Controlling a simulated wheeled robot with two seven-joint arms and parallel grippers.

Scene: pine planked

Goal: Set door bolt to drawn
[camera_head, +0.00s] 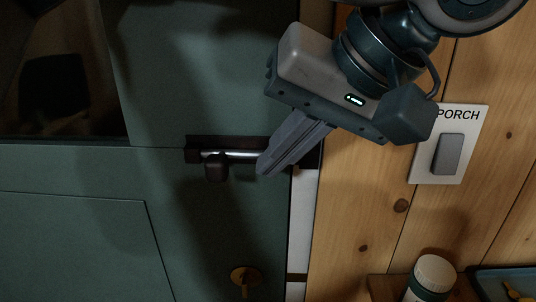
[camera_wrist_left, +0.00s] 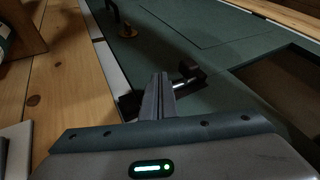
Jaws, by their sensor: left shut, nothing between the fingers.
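The door bolt has a silver rod (camera_head: 232,154) on a dark backplate, with a dark square knob (camera_head: 216,170) hanging near its left end. It is mounted on the green door (camera_head: 215,225), near the door's right edge. My left gripper (camera_head: 264,170) is shut and empty. Its fingers cover the right end of the bolt, to the right of the knob. In the left wrist view the closed fingertips (camera_wrist_left: 161,77) stand beside the rod (camera_wrist_left: 190,86), and the knob (camera_wrist_left: 191,69) is just beyond to the right. I cannot tell whether they touch. My right gripper is not in view.
A brass fitting (camera_head: 245,276) sits lower on the door. A switch plate marked PORCH (camera_head: 450,144) is on the pine wall at right. A white-lidded jar (camera_head: 432,277) stands by a blue tray (camera_head: 500,278) at lower right. The door has a dark window (camera_head: 65,70).

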